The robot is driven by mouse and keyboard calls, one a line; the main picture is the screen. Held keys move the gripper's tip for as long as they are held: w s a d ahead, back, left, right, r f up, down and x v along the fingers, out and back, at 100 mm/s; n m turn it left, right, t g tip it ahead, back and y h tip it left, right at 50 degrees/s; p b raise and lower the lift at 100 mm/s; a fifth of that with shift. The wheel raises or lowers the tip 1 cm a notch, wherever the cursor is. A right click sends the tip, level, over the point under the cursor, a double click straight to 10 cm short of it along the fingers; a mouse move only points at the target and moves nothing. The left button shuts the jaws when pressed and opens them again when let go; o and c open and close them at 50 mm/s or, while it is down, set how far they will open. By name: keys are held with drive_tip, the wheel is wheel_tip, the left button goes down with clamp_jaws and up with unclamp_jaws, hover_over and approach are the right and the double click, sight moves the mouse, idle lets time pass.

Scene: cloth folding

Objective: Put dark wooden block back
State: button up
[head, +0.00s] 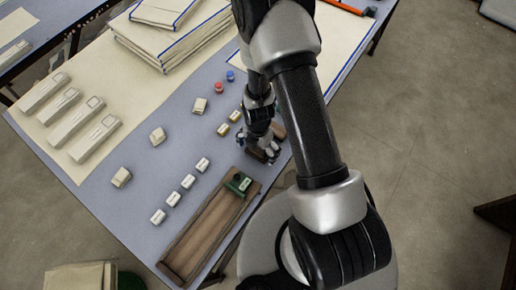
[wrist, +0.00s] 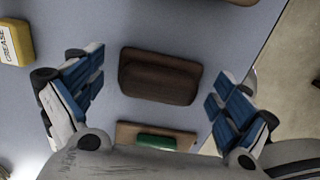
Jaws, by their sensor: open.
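A dark wooden block (wrist: 160,76) lies on the blue-grey table in the wrist view, between my spread fingers. My gripper (wrist: 159,84) is open, with a gap between the block and the blue pads on both sides. In the head view my gripper (head: 262,150) is low over the table near its right edge. It hides most of the block there. A long wooden tray (head: 205,238) lies on the table below the gripper in the picture. A green block (head: 238,184) is at its near-gripper end.
Another brown block (head: 278,131) lies just beyond my gripper. Small yellow-labelled boxes (head: 229,122), white-labelled boxes (head: 188,181) and red and blue items (head: 230,76) stand to the left. Folded cloths (head: 172,35) are stacked at the back. The table edge is close on the right.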

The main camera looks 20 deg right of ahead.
wheel_tip(320, 180, up, 12)
drive_tip(key=p, duration=0.4)
wheel_tip(320, 180, up, 11)
drive_tip(key=m+t, duration=0.1)
drive_tip(key=m, duration=0.4)
hover_over(258, 148)
wheel_tip(258, 148, up, 9)
drive_tip(key=s+m+t, duration=0.1)
drive_tip(key=m, duration=0.4)
drive_tip(key=s+r+m+t, duration=0.2)
drive_tip(key=s+r+m, duration=1.1)
drive_tip(key=s+m, duration=0.1)
drive_tip(key=shift+r+m+t, duration=0.3)
drive_tip(key=shift+m, duration=0.3)
